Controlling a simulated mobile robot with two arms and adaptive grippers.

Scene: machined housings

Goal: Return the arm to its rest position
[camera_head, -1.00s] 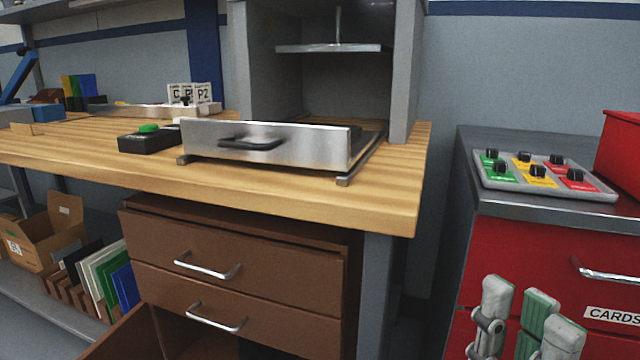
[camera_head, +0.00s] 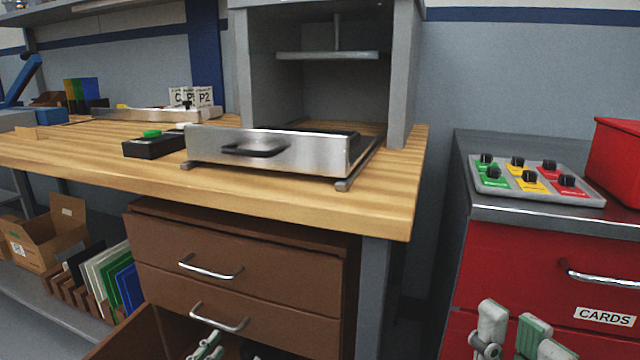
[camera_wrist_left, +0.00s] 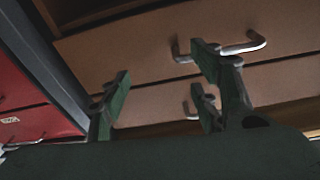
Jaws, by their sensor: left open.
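My right gripper (camera_head: 515,325) shows at the bottom right of the head view, in front of the red cabinet. Its grey-green fingers point up and stand apart, with nothing seen between them. My left gripper (camera_head: 207,346) just shows at the bottom edge, in front of the brown drawers; most of it is cut off. In the left wrist view, the left gripper (camera_wrist_left: 160,75) has its dark green fingers spread and empty. The drawer fronts and their metal handles (camera_wrist_left: 245,46) lie beyond the fingers.
The wooden bench (camera_head: 300,200) carries an open machine with a metal-fronted tray (camera_head: 300,152) and a black box with a green button (camera_head: 152,145). The red cabinet (camera_head: 530,250) bears a knob panel (camera_head: 535,181). A lower brown drawer (camera_head: 120,340) appears pulled out near the left gripper.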

